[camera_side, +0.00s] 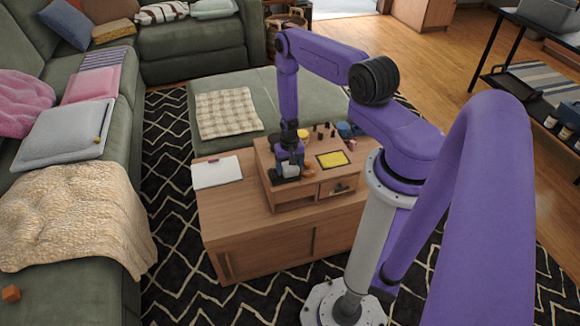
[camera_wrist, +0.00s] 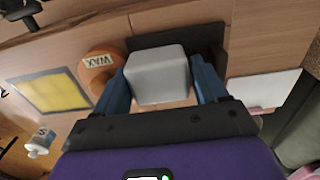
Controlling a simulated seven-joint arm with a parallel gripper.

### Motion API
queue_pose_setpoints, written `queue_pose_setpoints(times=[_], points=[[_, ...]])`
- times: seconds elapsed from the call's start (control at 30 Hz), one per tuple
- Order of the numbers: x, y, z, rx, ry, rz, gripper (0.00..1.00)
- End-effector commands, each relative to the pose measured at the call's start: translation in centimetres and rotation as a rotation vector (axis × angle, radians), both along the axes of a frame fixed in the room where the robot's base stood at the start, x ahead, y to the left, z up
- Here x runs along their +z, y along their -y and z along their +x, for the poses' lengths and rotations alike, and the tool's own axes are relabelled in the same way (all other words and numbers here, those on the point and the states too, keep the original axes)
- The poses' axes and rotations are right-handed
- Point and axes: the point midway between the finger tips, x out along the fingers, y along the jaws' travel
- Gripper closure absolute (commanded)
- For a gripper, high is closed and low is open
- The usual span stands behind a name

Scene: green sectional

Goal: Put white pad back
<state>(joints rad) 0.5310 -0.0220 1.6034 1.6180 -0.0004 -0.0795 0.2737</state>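A small white-grey block with rounded edges, which looks like the white pad (camera_wrist: 158,82), is between the two blue fingers of my gripper (camera_wrist: 160,72) in the wrist view. The fingers flank it closely at both sides; I cannot tell whether they press on it. In the side view the white pad (camera_side: 291,170) shows at my gripper (camera_side: 288,160), low over the left part of the wooden desk organizer (camera_side: 325,193). A dark flat rectangle (camera_wrist: 207,42) lies partly behind the block in the wrist view. Whether the block touches the surface is unclear.
A round orange tin marked WAX (camera_wrist: 100,66) is close left of the fingers. A yellow panel in a dark frame (camera_wrist: 52,92) lies farther left. A white sheet or notebook (camera_side: 217,171) lies on the wooden table (camera_side: 235,215). Several small items stand along the organizer's back.

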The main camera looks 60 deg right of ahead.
Motion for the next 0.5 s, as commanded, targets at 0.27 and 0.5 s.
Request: queue_pose_setpoints(times=[0.27, 0.5], points=[[0.1, 0.3, -0.2, -0.003, 0.006, -0.003, 0.22], [3.2, 0.3, -0.1, -0.003, 0.005, -0.002, 0.22]])
